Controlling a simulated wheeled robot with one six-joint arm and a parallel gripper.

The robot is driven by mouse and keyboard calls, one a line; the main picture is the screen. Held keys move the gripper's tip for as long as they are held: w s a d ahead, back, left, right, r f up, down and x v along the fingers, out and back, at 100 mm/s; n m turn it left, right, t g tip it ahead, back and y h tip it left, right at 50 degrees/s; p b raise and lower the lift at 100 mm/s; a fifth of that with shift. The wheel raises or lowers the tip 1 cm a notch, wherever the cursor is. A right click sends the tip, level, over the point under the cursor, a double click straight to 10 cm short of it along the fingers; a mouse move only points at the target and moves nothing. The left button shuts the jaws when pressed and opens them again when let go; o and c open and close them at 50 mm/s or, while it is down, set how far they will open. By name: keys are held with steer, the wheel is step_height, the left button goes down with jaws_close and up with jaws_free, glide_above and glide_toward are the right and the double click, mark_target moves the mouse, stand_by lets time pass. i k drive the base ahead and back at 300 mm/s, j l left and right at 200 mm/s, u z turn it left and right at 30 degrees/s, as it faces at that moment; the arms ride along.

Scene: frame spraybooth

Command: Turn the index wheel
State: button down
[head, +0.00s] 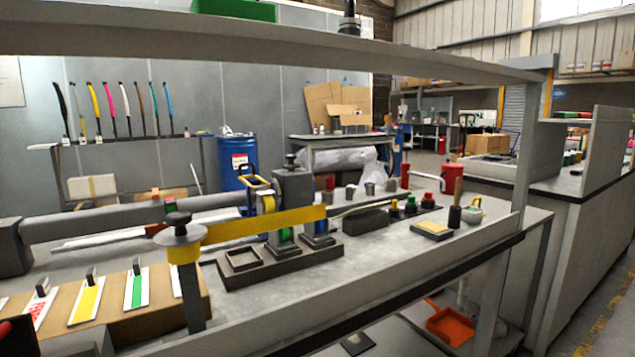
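A grey round disc with a dark knob on top (179,232) sits above a yellow collar on a dark post at the front left of the bench. It looks most like the index wheel, but I cannot tell for certain. A yellow bar (265,224) runs from its collar to the right, towards a grey block with a dark knob (293,190).
A grey shelf beam (300,50) crosses above the bench, and a front rail (350,285) runs along its near edge. A board with coloured paddles (135,288) lies left of the post. A black tray (243,258) and several small bottles stand right.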

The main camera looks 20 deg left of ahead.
mark_target(291, 165)
steer(key=i+u, duration=0.25)
steer(key=i, duration=0.2)
steer(key=i+l+u, duration=0.25)
steer(key=i, duration=0.15)
steer(key=i+l+u, duration=0.25)
steer(key=i, duration=0.2)
steer(key=j, duration=0.1)
